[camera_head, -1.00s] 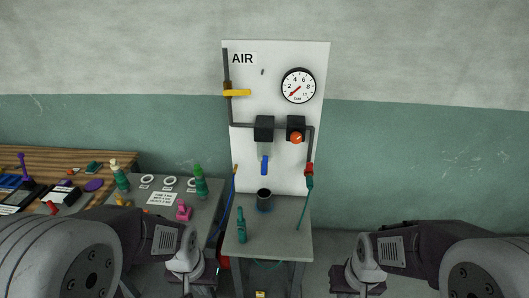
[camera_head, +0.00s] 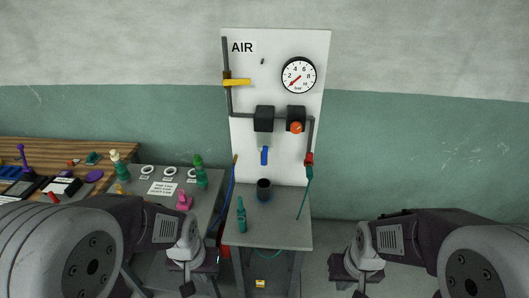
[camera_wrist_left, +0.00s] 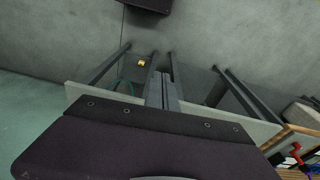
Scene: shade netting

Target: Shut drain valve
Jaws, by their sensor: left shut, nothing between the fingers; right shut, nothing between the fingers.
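The white AIR panel (camera_head: 284,75) stands against the wall. I cannot tell for sure that this lever is the drain valve. My right gripper (camera_head: 359,291) is shut and empty, low and right of the table. Both are well away from the panel.
A yellow handle (camera_head: 237,82), a gauge (camera_head: 298,75), an orange knob (camera_head: 296,127) and a red fitting (camera_head: 309,158) with a green hose are on the panel. A green bottle (camera_head: 241,216) stands on the small grey table (camera_head: 285,233). Cluttered benches lie left; the right is clear.

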